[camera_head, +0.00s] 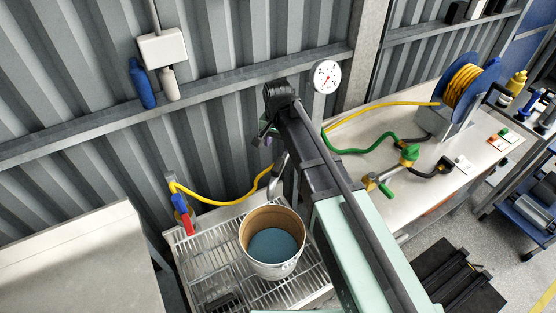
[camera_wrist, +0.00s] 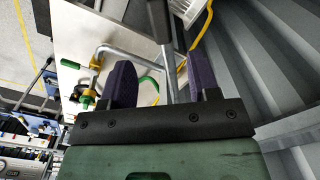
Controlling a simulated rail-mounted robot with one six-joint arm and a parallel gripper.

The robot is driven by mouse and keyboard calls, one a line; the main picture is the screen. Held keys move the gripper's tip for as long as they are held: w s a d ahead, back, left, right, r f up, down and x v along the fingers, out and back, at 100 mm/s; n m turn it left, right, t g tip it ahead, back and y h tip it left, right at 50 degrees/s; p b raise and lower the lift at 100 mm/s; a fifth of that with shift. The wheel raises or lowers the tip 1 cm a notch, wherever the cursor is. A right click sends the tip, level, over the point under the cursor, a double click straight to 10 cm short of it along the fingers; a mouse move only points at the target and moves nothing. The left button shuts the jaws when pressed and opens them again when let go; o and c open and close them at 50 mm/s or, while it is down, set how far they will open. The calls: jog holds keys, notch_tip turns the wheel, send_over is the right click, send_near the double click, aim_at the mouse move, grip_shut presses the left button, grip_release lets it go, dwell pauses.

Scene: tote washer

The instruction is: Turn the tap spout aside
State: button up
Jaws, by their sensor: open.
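The tap (camera_wrist: 95,62) has a brass-coloured body with a green handle in the wrist view. It also shows at the right of my arm in the head view (camera_head: 371,182). Its grey spout pipe (camera_wrist: 125,55) bends and runs right, passing behind my left finger. A straight bar, dark above and grey below (camera_wrist: 169,80), stands between my fingers; I cannot tell whether it touches either. In the head view a bent grey pipe end (camera_head: 276,178) shows beside my arm above the grate. My gripper (camera_wrist: 157,75) is open, its two purple fingers apart. The spout's middle is hidden by my arm in the head view.
A white bucket (camera_head: 273,269) with blue contents stands on the wire grate (camera_head: 208,255). A yellow hose (camera_head: 225,200) and a green hose (camera_head: 360,150) lie nearby. A hose reel (camera_head: 466,85) stands right. A gauge (camera_head: 326,76) is on the corrugated wall.

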aim_at(278, 164)
notch_tip(278, 164, down, 11)
jog(key=b, duration=1)
jog(key=shift+w, duration=0.1)
jog(key=shift+r, duration=0.2)
grip_shut()
